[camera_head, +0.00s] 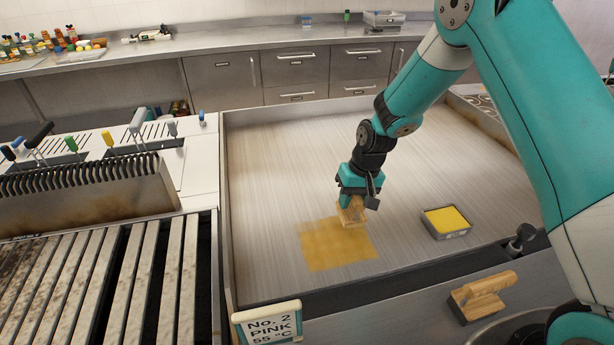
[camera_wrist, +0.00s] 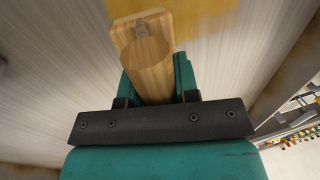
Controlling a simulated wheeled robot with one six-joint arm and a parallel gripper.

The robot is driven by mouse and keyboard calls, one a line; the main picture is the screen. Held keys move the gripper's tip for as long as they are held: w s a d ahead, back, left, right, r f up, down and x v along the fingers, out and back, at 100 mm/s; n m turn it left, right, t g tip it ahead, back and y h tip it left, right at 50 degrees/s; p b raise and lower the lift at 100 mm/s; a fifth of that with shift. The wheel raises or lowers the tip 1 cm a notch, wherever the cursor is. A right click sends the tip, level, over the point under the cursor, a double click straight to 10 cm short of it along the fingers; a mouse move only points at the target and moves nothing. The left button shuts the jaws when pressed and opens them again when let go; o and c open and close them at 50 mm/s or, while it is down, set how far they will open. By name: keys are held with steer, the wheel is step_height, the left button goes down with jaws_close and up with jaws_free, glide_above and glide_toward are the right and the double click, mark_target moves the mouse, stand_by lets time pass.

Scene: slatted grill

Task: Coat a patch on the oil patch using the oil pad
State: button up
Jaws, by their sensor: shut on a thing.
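My gripper (camera_head: 353,199) is shut on the wooden handle of the oil pad (camera_head: 351,214), above the flat metal plate. The pad also shows in the wrist view (camera_wrist: 148,60), with its handle between my gripper's fingers (camera_wrist: 158,88). The oil patch (camera_head: 333,248) is a yellow-brown area on the plate. The pad is over its upper right edge; I cannot tell if it touches the plate. The patch shows at the top of the wrist view (camera_wrist: 205,22). The pad's underside is hidden.
A grey tray of yellow oil (camera_head: 446,221) stands on the plate to the right. Another wooden-handled tool (camera_head: 481,294) lies at the front right. A sign (camera_head: 268,325) stands at the front edge. The slatted grill (camera_head: 100,270) is to the left. The plate behind my gripper is clear.

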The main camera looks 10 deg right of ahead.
steer(key=shift+r+p, duration=1.7)
steer(key=shift+r, duration=1)
